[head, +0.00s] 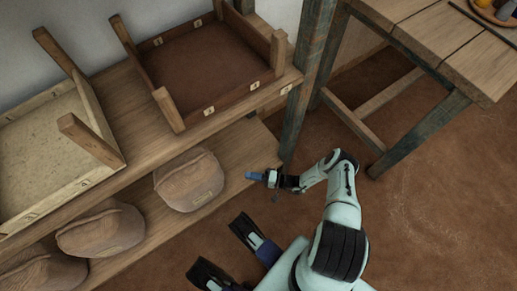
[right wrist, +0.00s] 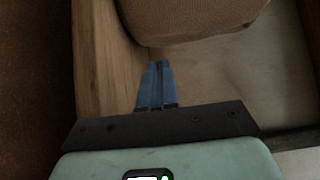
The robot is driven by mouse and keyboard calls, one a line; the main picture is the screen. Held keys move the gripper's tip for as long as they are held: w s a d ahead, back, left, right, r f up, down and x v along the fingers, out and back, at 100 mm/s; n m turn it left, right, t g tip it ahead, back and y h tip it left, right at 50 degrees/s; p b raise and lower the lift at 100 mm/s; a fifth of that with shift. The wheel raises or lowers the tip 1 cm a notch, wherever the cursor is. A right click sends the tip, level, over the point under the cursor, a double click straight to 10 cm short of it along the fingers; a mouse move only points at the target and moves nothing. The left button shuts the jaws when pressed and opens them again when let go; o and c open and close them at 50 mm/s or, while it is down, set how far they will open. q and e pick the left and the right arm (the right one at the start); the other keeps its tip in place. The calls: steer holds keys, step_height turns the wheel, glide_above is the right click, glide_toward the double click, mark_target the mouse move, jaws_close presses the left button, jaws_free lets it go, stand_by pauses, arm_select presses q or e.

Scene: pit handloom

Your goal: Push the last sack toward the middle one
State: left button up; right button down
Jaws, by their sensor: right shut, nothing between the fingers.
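Three brown woven sacks stand on the lower shelf in the head view. The last sack (head: 189,180) is at the right end, with a small label on its front. The middle sack (head: 101,228) is to its left with a gap between them, and the third sack (head: 44,270) is close beside the middle one. My right gripper (head: 252,176) is shut and empty, just right of the last sack and apart from it in the head view. In the right wrist view, the shut blue fingers (right wrist: 157,85) point toward the sack's lower side (right wrist: 190,20).
The wooden lower shelf (head: 235,158) has bare board right of the last sack. The upper shelf (head: 150,140) above holds two open wooden frames (head: 212,58) (head: 40,140). A post (head: 308,70) stands at the shelf's right end, beside a wooden table (head: 440,50).

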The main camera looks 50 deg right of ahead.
steer(key=x, duration=0.4)
steer(key=shift+b, duration=0.4)
steer(key=shift+w+a, duration=0.2)
steer(key=shift+a, duration=1)
arm_select(q)
steer(key=shift+s+a+f+g, duration=0.1)
steer(key=shift+s+f+g, duration=0.2)
steer(key=shift+s, duration=0.45)
steer(key=shift+s+a+f+g, duration=0.1)
steer(key=shift+s+f+g, duration=0.1)
steer(key=shift+s+f, duration=0.35)
arm_select(e)
steer(key=shift+w+a, duration=0.15)
steer(key=shift+a, duration=0.5)
arm_select(q)
steer(key=shift+s+r, duration=0.1)
steer(key=shift+r, duration=0.1)
